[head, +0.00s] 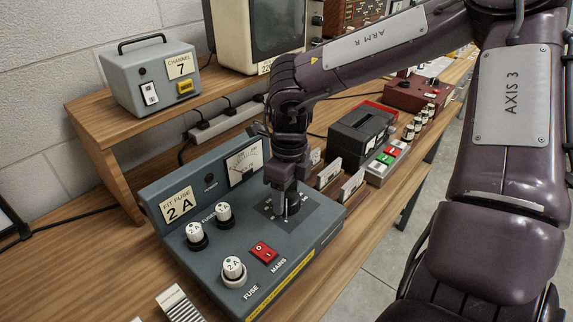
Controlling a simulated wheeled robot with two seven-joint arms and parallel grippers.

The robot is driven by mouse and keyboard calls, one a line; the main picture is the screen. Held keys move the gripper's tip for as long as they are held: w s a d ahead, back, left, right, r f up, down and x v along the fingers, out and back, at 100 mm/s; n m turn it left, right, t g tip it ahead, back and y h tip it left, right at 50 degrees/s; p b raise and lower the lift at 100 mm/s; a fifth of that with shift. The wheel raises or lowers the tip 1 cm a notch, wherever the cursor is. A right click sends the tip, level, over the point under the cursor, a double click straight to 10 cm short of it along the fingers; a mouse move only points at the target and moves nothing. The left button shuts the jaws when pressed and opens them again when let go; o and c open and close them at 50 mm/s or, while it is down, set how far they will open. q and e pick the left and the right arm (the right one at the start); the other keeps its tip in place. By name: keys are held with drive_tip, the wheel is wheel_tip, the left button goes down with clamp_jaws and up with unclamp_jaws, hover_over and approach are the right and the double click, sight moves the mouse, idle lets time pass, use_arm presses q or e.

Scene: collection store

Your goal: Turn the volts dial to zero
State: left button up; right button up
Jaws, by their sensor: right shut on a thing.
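A grey-blue power unit (217,268) stands on the wooden bench, with a sloped front panel. My right gripper (285,212) comes down from above onto the dark dial plate (312,216) at the panel's right side. It is shut on the volts dial, whose knob is mostly hidden between the fingers. Small white scale marks show around it, but I cannot read the dial's setting. A needle meter (245,162) sits on the raised back part. My left gripper is not in view.
The panel also carries white fuse caps (233,268) and a red mains switch (263,251). A "Channel 7" box (153,77) stands on the shelf (88,110). A black device (361,134) and a green-and-red button box (387,160) lie right of my gripper.

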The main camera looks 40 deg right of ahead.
sight(288, 194)
drive_tip(key=o, duration=1)
drive_tip(key=shift+c, duration=0.2)
drive_tip(key=shift+r, duration=0.1)
drive_tip(key=r, duration=0.7)
drive_tip(key=shift+d+r, duration=0.25)
drive_tip(key=shift+r, duration=0.05)
